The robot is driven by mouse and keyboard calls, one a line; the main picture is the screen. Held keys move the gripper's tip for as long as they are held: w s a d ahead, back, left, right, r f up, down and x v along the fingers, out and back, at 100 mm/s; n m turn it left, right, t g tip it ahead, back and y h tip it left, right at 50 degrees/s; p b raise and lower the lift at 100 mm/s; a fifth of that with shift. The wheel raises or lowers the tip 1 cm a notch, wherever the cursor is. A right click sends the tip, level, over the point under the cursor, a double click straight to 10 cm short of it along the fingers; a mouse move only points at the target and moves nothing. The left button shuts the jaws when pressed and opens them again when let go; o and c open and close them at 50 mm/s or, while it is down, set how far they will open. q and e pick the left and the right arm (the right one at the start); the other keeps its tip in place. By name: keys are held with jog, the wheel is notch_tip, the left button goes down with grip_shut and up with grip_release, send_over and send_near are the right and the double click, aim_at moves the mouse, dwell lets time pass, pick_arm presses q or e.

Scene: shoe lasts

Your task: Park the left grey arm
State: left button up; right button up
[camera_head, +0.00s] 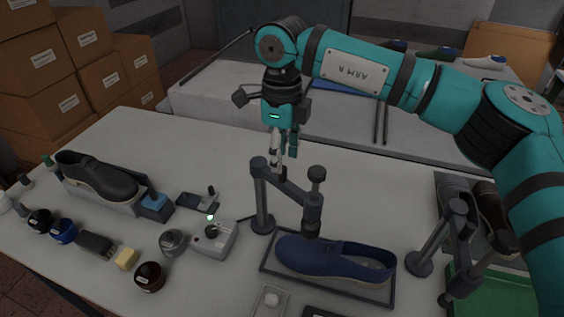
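The left grey arm (288,184) is a jointed metal arm on an upright post with a round base on the table. Its bar reaches right and towards me, ending in a dark knobbed head (313,205) above a blue shoe (332,259) on a dark tray. My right gripper (284,158) points down from the teal arm, at the upper end of the grey arm near its post. Its fingertips overlap the bar in the picture; whether they touch or grip it I cannot tell. My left gripper is not in view.
A second grey arm (440,240) stands at right, near dark shoes (490,215) and a green container (490,291). A black shoe (95,176) on a stand, jars, a brush and a small grey device (213,239) lie at left. Cardboard boxes (55,105) are stacked behind.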

aim_at(284, 182)
jog(key=shift+f+p, duration=0.35)
jog(key=shift+f, duration=1.65)
grip_shut()
